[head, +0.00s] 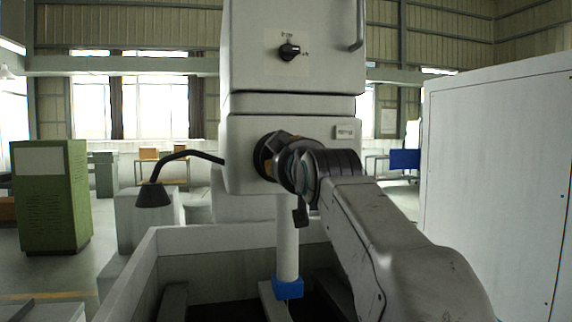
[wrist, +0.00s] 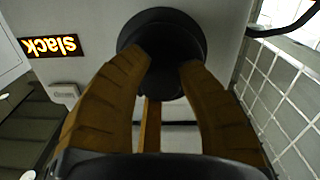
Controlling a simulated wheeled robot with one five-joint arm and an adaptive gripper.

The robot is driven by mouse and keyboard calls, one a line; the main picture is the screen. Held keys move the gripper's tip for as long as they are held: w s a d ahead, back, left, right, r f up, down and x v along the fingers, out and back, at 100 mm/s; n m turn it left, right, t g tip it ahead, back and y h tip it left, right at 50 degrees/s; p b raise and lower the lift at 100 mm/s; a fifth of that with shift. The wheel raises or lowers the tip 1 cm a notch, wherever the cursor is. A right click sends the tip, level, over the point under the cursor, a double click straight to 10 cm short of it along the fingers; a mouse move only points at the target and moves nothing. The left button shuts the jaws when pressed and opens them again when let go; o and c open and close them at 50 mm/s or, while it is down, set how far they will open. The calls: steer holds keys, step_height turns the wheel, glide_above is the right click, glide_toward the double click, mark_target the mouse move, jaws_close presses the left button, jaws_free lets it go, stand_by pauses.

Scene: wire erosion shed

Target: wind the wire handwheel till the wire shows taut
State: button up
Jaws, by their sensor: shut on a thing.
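The wire handwheel (wrist: 163,32) is a round black knob on the pale machine face in the wrist view. My gripper (wrist: 168,62) is shut on it, with one brown finger on each side. In the head view the dark rim of the handwheel (head: 261,152) shows behind my gripper (head: 270,160), which hides most of it. A lit orange display (wrist: 50,46) beside the wheel reads "slack", upside down in the wrist view. I cannot make out this display in the head view.
The machine head (head: 290,105) carries a black rotary switch (head: 289,51) above. A pale open-topped tank (head: 190,240) stands below, with a blue-ended column (head: 288,288) over it. A black lamp (head: 153,194) juts out left. A large white cabinet (head: 495,180) stands right, a green cabinet (head: 50,195) left.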

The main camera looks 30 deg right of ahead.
steer(key=shift+f+m, duration=0.15)
steer(key=shift+m, duration=0.35)
steer(key=shift+w, duration=0.1)
steer(key=o, duration=1)
steer(key=shift+w, duration=0.1)
steer(key=shift+o, duration=1)
steer(key=shift+s, duration=0.2)
steer(key=v, duration=1.1)
steer(key=shift+s, duration=0.4)
steer(key=shift+a, duration=0.1)
